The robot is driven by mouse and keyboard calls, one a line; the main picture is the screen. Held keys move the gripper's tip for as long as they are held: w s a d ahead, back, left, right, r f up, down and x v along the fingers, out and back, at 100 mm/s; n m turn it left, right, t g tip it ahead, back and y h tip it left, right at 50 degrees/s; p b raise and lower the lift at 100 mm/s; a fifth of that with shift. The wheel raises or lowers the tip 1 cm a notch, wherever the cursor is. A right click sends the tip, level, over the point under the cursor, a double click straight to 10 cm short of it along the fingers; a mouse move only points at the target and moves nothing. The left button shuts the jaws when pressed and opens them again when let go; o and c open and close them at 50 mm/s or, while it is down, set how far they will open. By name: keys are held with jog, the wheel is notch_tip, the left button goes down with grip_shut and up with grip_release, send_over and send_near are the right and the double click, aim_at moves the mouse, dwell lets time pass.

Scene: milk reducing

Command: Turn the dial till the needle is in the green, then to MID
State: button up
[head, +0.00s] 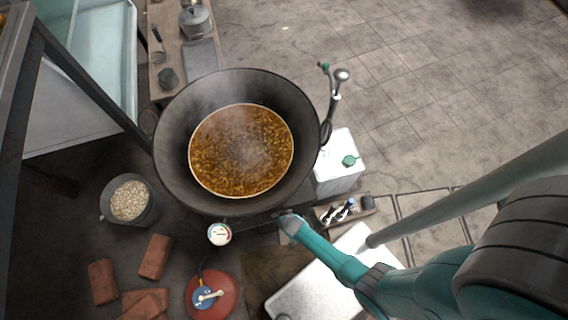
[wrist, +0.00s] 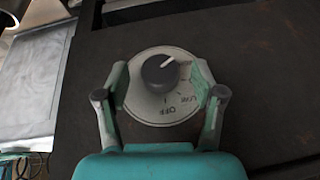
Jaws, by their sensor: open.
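The dial (wrist: 160,72) is a dark round knob with a white pointer mark, on a round pale plate (wrist: 150,110). The mark points up and to the right. OFF and LOW lettering shows on the plate's lower part; MID cannot be read. My gripper (wrist: 162,82) is open, with one finger on each side of the knob and gaps between. In the head view my gripper (head: 291,224) is by the wok's lower right rim, and the dial is hidden. The round gauge (head: 219,234) has a white face with coloured marks; its needle is too small to read.
A large wok (head: 170,150) holds steaming brown liquid. A red cylinder (head: 228,290) with a blue-and-white top stands below the gauge. A bucket of pale pieces (head: 129,200) and several bricks (head: 156,256) are at left.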

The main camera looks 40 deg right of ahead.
jog(key=shift+w+f, duration=0.1)
jog(key=shift+f, duration=0.1)
jog(key=c, duration=1.1)
jog(key=shift+c, duration=0.2)
jog(key=shift+s+f+y, duration=0.15)
jog(key=shift+s+y, duration=0.1)
jog(key=shift+y, duration=0.25)
jog(key=o, duration=1.1)
jog(key=shift+w+d+t, duration=0.1)
jog(key=shift+t, duration=0.2)
jog(key=shift+o, duration=0.2)
